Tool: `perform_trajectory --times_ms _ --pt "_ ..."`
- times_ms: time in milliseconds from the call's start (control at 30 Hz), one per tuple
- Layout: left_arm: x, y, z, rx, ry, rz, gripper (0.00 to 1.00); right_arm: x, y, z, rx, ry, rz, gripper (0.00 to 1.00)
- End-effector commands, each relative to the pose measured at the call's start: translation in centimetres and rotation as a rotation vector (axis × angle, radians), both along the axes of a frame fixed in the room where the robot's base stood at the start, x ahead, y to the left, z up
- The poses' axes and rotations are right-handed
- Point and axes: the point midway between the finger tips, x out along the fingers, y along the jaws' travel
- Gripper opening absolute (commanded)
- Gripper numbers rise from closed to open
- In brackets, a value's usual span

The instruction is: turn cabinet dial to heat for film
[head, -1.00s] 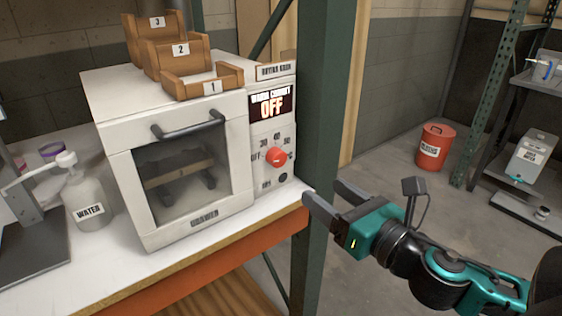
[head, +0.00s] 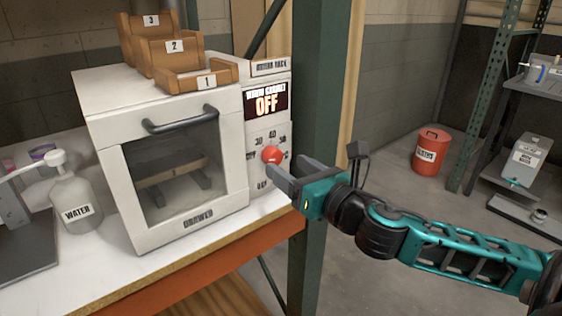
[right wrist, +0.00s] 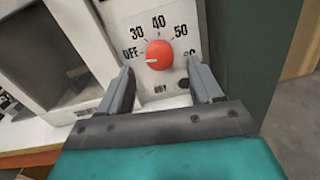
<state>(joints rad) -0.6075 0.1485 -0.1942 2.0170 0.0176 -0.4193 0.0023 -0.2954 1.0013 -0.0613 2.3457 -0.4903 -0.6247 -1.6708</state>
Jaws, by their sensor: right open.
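The white warming cabinet (head: 168,160) stands on the bench. Its display (head: 267,104) reads OFF. The red dial (head: 272,155) is on the panel right of the door, and it also shows in the right wrist view (right wrist: 159,55) with marks OFF, 30, 40 and 50 around it. The dial's white pointer line points left, near OFF. My right gripper (head: 285,177) is open and empty, just in front of the panel. In the right wrist view its fingers (right wrist: 160,88) are spread on either side below the dial, apart from it. My left gripper is not in view.
Wooden trays (head: 176,55) numbered 1, 2 and 3 sit on the cabinet. A white WATER bottle (head: 75,203) stands left of it. A green rack post (head: 322,130) rises close by the right gripper. A red bin (head: 430,152) stands on the floor behind.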

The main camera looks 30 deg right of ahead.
Motion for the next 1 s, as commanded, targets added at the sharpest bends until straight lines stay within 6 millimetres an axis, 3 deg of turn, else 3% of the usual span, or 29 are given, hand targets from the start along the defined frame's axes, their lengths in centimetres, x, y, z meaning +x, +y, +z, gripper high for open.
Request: perform_trajectory --times_ms 333,767,1000 --pt "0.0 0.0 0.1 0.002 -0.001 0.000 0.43 3.1 0.2 0.1 0.001 -0.002 0.000 0.65" --pt "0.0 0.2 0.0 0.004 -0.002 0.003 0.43 3.7 0.2 0.0 0.000 0.000 0.001 0.65" --pt "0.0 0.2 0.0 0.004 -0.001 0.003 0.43 3.7 0.2 0.0 0.000 0.000 0.001 0.45"
